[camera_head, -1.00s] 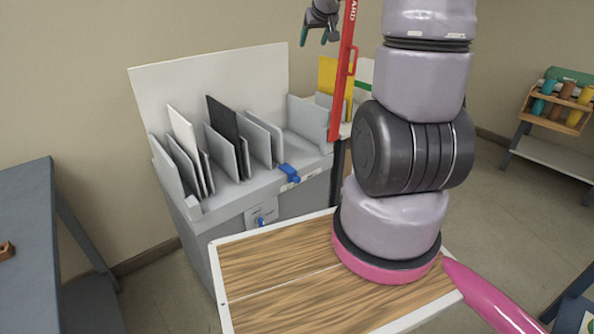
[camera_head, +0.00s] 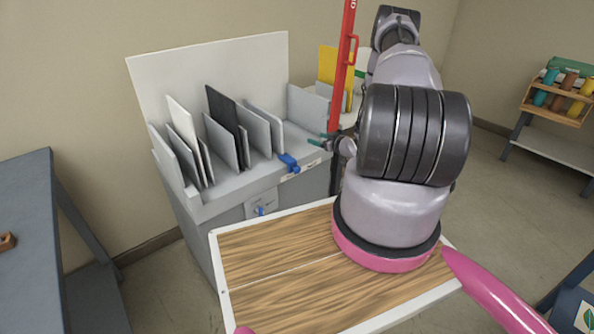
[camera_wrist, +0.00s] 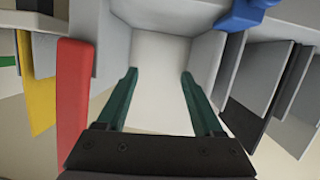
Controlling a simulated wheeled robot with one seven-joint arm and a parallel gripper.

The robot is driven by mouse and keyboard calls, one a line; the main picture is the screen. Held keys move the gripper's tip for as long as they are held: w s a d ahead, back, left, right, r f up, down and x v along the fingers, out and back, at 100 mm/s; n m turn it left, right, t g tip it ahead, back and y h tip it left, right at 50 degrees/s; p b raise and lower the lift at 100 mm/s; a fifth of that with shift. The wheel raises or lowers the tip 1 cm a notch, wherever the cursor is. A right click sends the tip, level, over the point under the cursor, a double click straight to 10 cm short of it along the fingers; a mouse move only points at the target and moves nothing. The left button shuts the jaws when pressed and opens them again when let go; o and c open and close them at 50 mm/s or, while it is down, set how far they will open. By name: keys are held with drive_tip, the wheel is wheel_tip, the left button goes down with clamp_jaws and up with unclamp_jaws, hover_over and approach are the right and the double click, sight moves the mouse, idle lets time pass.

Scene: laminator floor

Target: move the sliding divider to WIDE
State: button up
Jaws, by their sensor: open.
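The sliding divider appears to be the one with the blue handle (camera_head: 289,162) at the front edge of a grey rack (camera_head: 235,200). Its upright plate is hard to tell from the other grey plates. In the wrist view the blue handle (camera_wrist: 240,14) shows at the top right, outside my fingers and apart from them. My gripper (camera_head: 320,142) is at the rack's right end, right of the handle, beside the red bar. In the wrist view its green fingers (camera_wrist: 158,75) are open and empty over a pale, empty bay.
A black panel (camera_head: 222,120) and a white panel (camera_head: 183,128) stand among grey plates left of the handle. A red upright bar (camera_head: 343,75) is close to my gripper, with a yellow panel (camera_head: 328,66) behind it. A small lever plate (camera_head: 261,207) is on the rack's front.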

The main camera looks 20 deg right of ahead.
sight(299, 170)
drive_tip(key=s+a+f+t+y, duration=0.25)
drive_tip(key=s+a+f, duration=0.45)
drive_tip(key=s+f, duration=0.45)
drive_tip(key=x, duration=1)
drive_tip(key=shift+w+d, duration=0.15)
drive_tip(key=shift+w, duration=0.25)
